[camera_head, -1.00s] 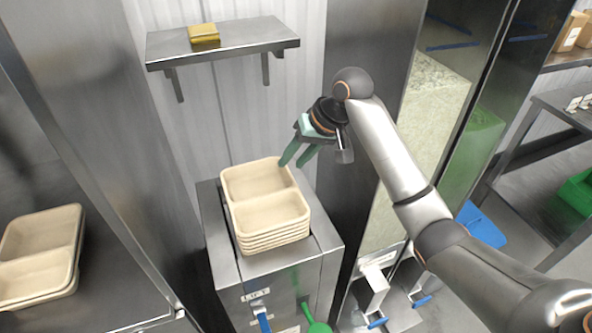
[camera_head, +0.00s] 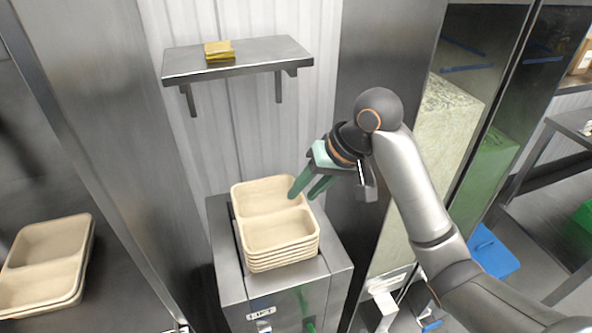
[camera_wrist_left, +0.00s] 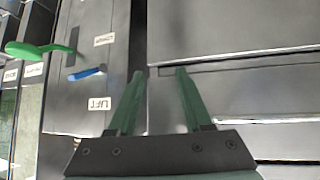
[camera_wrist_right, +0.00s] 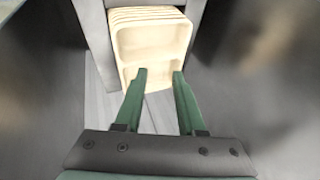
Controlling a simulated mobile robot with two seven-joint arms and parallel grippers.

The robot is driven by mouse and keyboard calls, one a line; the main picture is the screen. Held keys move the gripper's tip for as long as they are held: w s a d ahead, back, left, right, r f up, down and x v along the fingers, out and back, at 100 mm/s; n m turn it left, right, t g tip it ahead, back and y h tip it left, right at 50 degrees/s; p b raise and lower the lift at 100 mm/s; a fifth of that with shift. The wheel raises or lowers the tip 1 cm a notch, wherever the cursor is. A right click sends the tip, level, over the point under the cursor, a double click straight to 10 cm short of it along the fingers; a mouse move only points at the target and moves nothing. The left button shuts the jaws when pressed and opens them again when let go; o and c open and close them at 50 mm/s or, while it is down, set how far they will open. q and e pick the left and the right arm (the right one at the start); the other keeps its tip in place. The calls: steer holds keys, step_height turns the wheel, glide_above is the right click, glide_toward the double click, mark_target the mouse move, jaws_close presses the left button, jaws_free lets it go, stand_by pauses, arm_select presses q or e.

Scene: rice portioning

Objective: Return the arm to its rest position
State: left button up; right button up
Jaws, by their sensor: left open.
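My right arm comes in from the right in the head view. Its green-fingered gripper (camera_head: 306,188) is above the far right corner of a stack of beige two-compartment trays (camera_head: 275,228) on a steel cabinet. In the right wrist view, the fingers (camera_wrist_right: 159,73) are apart with nothing between them, and the tray stack (camera_wrist_right: 152,42) lies beyond. My left gripper is outside the head view. In the left wrist view, its fingers (camera_wrist_left: 158,72) are apart and empty, facing steel cabinet fronts with a blue handle (camera_wrist_left: 87,73) and a green handle (camera_wrist_left: 36,50).
More beige trays (camera_head: 45,262) lie on a steel counter at the left. A wall shelf (camera_head: 240,62) holds a small yellow item (camera_head: 219,50). A tall steel cabinet stands behind my right arm. A blue object (camera_head: 492,252) is low at the right.

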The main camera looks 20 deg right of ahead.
steer(key=s+d+f+n+h, duration=0.1)
steer(key=s+d+f+h, duration=0.1)
steer(key=s+f, duration=1.45)
steer(key=s+d+f+n+h, duration=0.1)
steer(key=s+d+f, duration=0.1)
steer(key=s+f, duration=0.15)
steer(key=s+d+f+h, duration=0.1)
steer(key=s+d+f, duration=0.1)
steer(key=s, duration=0.2)
steer(key=shift+w+a+f+t+y, duration=0.35)
steer(key=shift+w+a+f+t, duration=0.5)
steer(key=shift+f, duration=0.85)
steer(key=shift+w+a+f+t+y, duration=0.45)
steer(key=shift+a+f+t, duration=0.4)
steer(key=shift+f, duration=0.8)
steer(key=shift+w+a+f+t+y, duration=0.3)
steer(key=shift+w+a+f+t, duration=0.55)
steer(key=shift+f, duration=0.85)
steer(key=shift+s+d, duration=0.15)
steer(key=shift+d, duration=0.1)
